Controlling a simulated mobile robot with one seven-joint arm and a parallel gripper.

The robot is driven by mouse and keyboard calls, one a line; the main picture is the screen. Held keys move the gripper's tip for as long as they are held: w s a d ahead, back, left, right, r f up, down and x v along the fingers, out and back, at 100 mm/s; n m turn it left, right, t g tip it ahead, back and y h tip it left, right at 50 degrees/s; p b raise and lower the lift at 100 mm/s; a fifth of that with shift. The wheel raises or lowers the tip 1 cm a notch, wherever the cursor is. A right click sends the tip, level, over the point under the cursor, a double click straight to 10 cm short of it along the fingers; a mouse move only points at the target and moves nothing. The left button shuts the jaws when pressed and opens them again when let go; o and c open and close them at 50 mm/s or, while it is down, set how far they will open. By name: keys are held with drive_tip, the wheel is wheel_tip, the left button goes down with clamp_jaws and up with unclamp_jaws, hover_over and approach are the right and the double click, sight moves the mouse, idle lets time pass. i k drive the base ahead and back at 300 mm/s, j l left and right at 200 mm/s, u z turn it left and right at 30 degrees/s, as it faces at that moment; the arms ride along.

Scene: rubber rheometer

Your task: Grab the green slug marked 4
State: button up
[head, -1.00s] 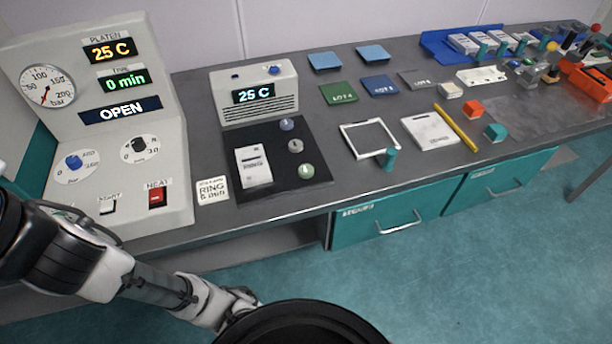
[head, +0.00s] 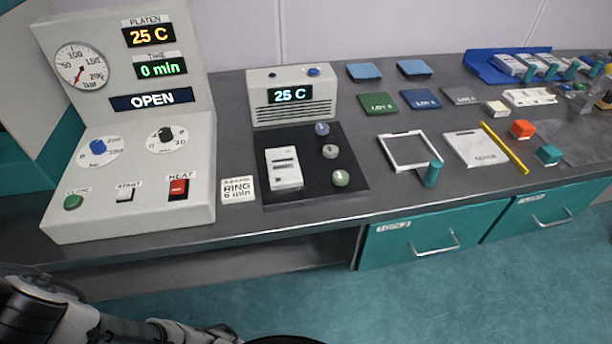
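The green slug (head: 340,178) is a small pale green knob-like piece with a light mark on top, too small to read. It sits at the front right of a black mat (head: 300,196) on the grey bench. A grey slug (head: 330,151) and a blue-grey slug (head: 321,128) stand behind it in a row. My arm lies low along the bottom left, below and in front of the bench, well apart from the slugs. My gripper's fingers do not show; the arm runs out of the bottom edge.
A temperature box (head: 292,97) stands behind the mat, and the press console (head: 130,185) rises at left. Drawers (head: 392,243) front the bench.

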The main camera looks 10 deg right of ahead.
sight(340, 178)
drive_tip(key=l+u, duration=0.25)
drive_tip(key=l, duration=0.2)
drive_tip(key=l+u, duration=0.25)
drive_tip(key=l, duration=0.7)
drive_tip(key=k+l+u, duration=0.1)
drive_tip(key=l, duration=0.3)
drive_tip(key=k+l, duration=0.1)
drive_tip(key=l, duration=0.35)
drive_tip(key=k+l+u, duration=0.1)
drive_tip(key=l, duration=0.3)
drive_tip(key=i+l, duration=0.25)
drive_tip(key=i, duration=0.2)
